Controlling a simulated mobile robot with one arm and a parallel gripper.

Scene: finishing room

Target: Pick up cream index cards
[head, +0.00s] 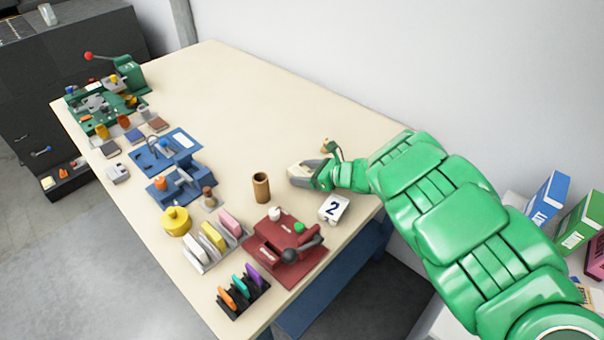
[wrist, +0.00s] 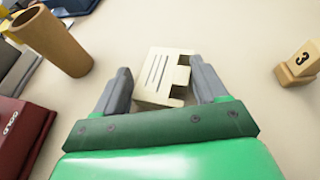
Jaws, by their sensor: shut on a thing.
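The cream index cards (wrist: 163,66) are a small pale block with dark lines on top and a notch in its right side. In the wrist view they lie between the two grey fingers of my gripper (wrist: 161,75), which is shut on them. In the head view my gripper (head: 303,174) is low over the right part of the table, with the pale cards (head: 298,170) at its fingertips. I cannot tell whether the cards touch the tabletop.
A brown cylinder cup (head: 261,187) stands left of my gripper; a white number 2 block (head: 333,208) is in front. A wooden number 3 block (wrist: 300,65) is at right in the wrist view. A red device (head: 285,247) is nearer the front. The table's back (head: 220,75) is clear.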

